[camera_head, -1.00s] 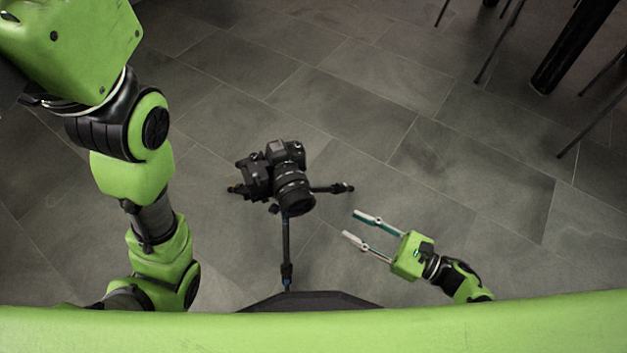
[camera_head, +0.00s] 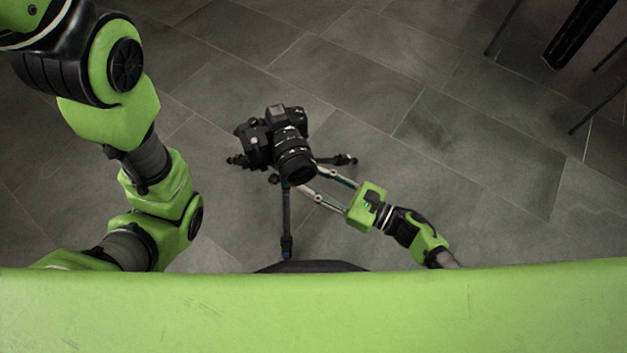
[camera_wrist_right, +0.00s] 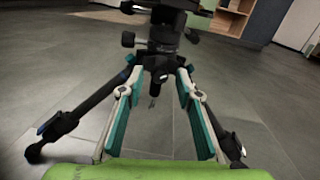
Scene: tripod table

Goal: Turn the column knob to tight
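A black camera (camera_head: 279,140) sits on top of a black tripod (camera_head: 286,222), standing on the floor. My right gripper (camera_head: 311,178) reaches in from the right, its fingertips close to the tripod just below the camera lens. In the right wrist view the gripper (camera_wrist_right: 159,74) is open, with the tripod's central part (camera_wrist_right: 158,64) between and beyond the fingertips. I cannot tell whether they touch it. Small black knobs (camera_wrist_right: 128,40) stick out from the tripod there; which one is the column knob is unclear. My left arm is at the left, its gripper out of view.
Tripod legs (camera_wrist_right: 77,115) spread out on both sides of my right gripper in the wrist view. Dark furniture legs (camera_head: 583,32) stand at the far upper right. A wooden shelf (camera_wrist_right: 226,18) is in the background. The tiled floor around the tripod is mostly clear.

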